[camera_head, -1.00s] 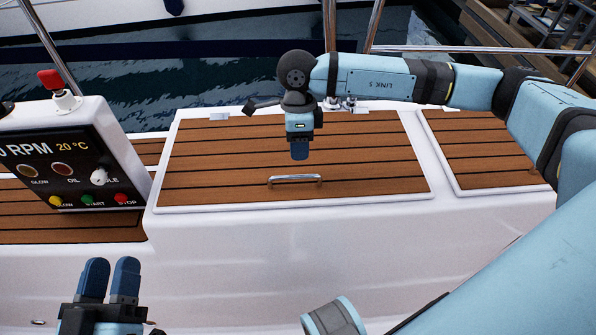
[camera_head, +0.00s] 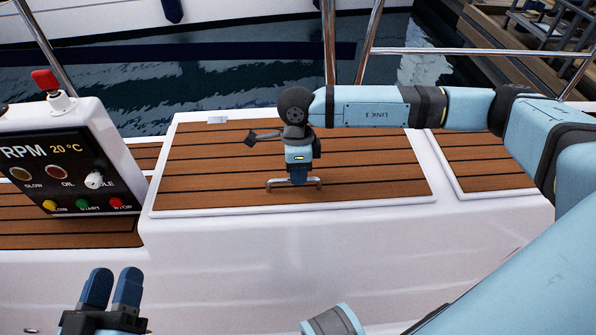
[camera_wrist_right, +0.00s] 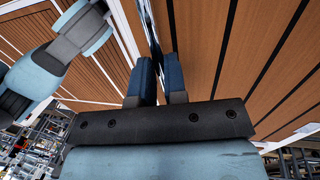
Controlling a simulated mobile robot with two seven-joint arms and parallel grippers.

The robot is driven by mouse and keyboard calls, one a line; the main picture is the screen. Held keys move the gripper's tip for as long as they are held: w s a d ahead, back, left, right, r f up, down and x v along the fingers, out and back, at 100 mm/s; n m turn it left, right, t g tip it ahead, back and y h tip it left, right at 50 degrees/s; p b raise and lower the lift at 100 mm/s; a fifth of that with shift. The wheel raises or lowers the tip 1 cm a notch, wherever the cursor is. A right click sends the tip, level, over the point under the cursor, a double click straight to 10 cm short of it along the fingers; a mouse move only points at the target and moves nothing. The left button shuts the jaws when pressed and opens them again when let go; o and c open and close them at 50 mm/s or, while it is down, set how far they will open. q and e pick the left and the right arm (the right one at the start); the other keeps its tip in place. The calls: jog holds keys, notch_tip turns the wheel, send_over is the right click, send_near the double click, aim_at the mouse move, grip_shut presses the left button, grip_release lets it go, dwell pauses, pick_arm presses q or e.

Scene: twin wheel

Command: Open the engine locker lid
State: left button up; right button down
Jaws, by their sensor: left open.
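The engine locker lid (camera_head: 220,172) is a teak-striped panel with a white rim, lying flat and closed in the white seat in the head view. A metal bar handle (camera_head: 317,182) sits near its front edge. My right gripper (camera_head: 298,179) points down over the handle, and its fingers hide the middle of the bar. In the right wrist view the two blue fingers (camera_wrist_right: 159,82) stand slightly apart, with the shiny handle bar (camera_wrist_right: 151,30) running between them; a firm grip does not show. My left gripper (camera_head: 111,289) is open and empty, low at the left, away from the lid.
An engine panel (camera_head: 62,172) with buttons and a red-topped lever (camera_head: 50,83) stands left of the lid. Another teak panel (camera_head: 483,160) lies to the right. Metal rails (camera_head: 450,50) run behind, with water beyond. My right arm spans the space above the lid's right side.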

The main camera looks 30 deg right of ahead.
jog(key=r+p, duration=0.1)
jog(key=r, duration=0.1)
jog(key=r+p, duration=0.1)
jog(key=shift+w+d+r+g+p, duration=0.1)
jog(key=shift+w+d+g+p, duration=0.05)
jog(key=shift+w+g+p, duration=0.25)
pick_arm(q)
jog(key=a+f+y+p, duration=0.1)
jog(key=a+f+g+y+p, duration=0.1)
jog(key=a+f+p, duration=0.1)
jog(key=shift+s+f+g+y, duration=0.1)
jog(key=shift+s+g+y, duration=0.2)
jog(key=shift+y, duration=0.1)
pick_arm(e)
jog(key=w+d+v, duration=0.1)
jog(key=v, duration=0.9)
jog(key=shift+w+d+f+y, duration=0.15)
jog(key=shift+w+f+y, duration=0.15)
jog(key=c, duration=1.6)
grip_release()
jog(key=o, duration=0.4)
jog(key=shift+w+f, duration=0.15)
jog(key=shift+f, duration=0.05)
pick_arm(q)
jog(key=shift+w+d+f+p, duration=0.1)
jog(key=shift+w+p, duration=0.1)
jog(key=shift+p, duration=0.1)
pick_arm(e)
jog(key=shift+o, duration=0.2)
